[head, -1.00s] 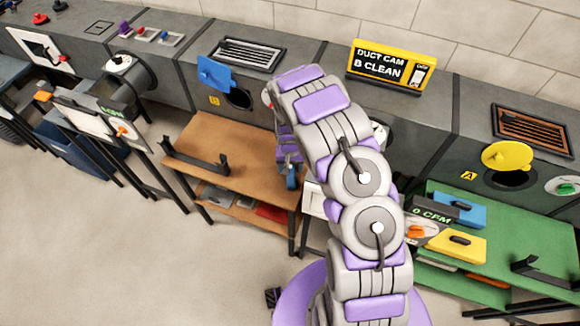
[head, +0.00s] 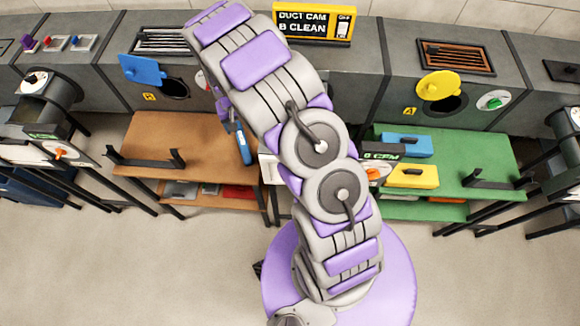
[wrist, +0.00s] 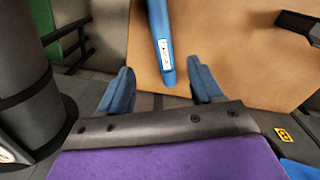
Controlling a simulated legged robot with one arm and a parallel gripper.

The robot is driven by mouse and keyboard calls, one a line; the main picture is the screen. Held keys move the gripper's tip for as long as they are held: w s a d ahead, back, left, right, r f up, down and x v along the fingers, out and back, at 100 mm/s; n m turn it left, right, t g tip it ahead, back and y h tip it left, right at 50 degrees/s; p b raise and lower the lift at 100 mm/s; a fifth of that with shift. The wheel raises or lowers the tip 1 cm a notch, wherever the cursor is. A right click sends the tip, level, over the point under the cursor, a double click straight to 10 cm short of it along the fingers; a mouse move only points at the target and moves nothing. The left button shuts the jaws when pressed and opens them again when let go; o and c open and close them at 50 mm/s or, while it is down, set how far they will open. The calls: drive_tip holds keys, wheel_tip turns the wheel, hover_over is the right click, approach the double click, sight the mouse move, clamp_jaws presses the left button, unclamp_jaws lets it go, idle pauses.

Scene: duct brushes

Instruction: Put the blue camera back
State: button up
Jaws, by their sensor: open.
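A long blue bar with a white label (wrist: 163,45) shows in the wrist view, over the brown tabletop, reaching in from the top edge. I cannot tell for certain that it is the blue camera. My gripper (wrist: 157,72) is open, with its two blue-grey fingers apart on either side of the bar's near end and no clear contact. In the head view a blue upright piece (head: 243,146) shows beside my arm at the right part of the brown table (head: 200,140); my arm hides most of the gripper there. A blue box with a black handle (head: 405,143) lies on the green table.
A yellow box (head: 412,176) lies on the green table (head: 495,150). A sign reading "DUCT CAM B CLEAN" (head: 312,22) stands on the duct. A blue flap (head: 142,69) and a yellow flap (head: 438,85) are by duct openings. A black bracket (head: 150,158) stands on the brown table. The front floor is clear.

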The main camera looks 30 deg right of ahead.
drive_tip(key=s+d+r, duration=0.1)
drive_tip(key=s+r, duration=1.3)
drive_tip(key=r, duration=0.5)
drive_tip(key=s+r+n+g, duration=0.1)
drive_tip(key=s+r, duration=0.3)
drive_tip(key=s, duration=0.8)
drive_tip(key=s+r+n, duration=0.1)
drive_tip(key=s+r, duration=0.3)
drive_tip(key=s, duration=0.8)
drive_tip(key=shift+a+r+g, duration=0.3)
drive_tip(key=shift+a+g, duration=0.05)
drive_tip(key=shift+g, duration=0.05)
drive_tip(key=shift+c, duration=0.2)
